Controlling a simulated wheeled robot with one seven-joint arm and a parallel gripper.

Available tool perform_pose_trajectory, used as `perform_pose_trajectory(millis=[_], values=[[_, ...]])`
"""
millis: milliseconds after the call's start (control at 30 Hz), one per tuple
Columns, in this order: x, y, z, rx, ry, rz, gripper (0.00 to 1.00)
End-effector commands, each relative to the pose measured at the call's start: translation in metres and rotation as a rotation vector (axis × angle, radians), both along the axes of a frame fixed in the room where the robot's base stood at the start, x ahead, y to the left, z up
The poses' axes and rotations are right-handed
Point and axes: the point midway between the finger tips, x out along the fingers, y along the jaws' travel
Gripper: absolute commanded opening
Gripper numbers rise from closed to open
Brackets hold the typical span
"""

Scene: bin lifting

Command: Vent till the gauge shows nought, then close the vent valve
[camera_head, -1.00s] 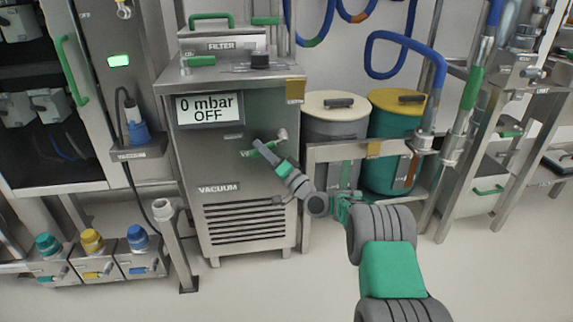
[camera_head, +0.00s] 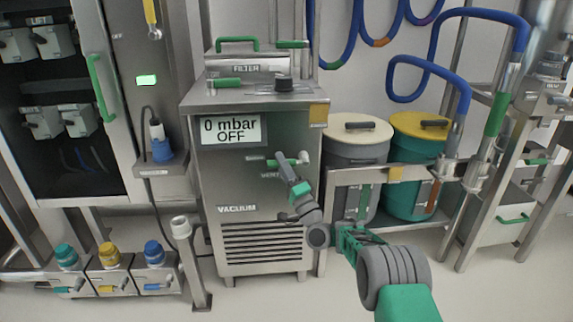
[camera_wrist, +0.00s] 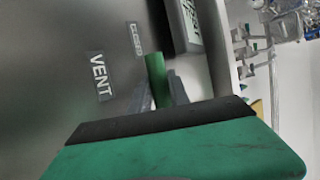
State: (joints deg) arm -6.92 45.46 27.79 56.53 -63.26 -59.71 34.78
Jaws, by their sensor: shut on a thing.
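The gauge display (camera_head: 231,130) on the front of the steel vacuum cabinet reads "0 mbar OFF". The vent valve's green handle (camera_head: 292,161) sits below and right of the display and lies about level in the head view. In the wrist view the green handle (camera_wrist: 156,72) stands up between my fingers, with the "VENT" label (camera_wrist: 99,75) to its left. My gripper (camera_head: 281,159) is shut on the handle, near its left part; it also shows in the wrist view (camera_wrist: 163,88). The fingers hide part of the handle.
A filter box (camera_head: 246,66) and a black knob (camera_head: 284,83) are on top of the vacuum cabinet (camera_head: 215,180). A grey drum (camera_head: 355,152) and a teal drum with a yellow lid (camera_head: 420,125) stand to the right behind a steel rail. Open floor lies in front.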

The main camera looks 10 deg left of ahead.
Motion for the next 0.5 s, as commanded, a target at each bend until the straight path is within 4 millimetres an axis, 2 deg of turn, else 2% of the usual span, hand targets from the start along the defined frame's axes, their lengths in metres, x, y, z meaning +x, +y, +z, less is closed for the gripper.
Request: perform_pose_trajectory(millis=[167, 200, 267, 500], values=[[0.0, 0.0, 0.0052, 0.003, -0.008, 0.001, 0.0], [0.0, -0.0001, 0.0053, 0.003, -0.008, 0.001, 0.25], [0.0002, -0.0005, 0.0051, 0.002, -0.007, 0.0, 0.3], [0.0006, -0.0019, 0.0024, 0.001, -0.004, -0.003, 0.31]])
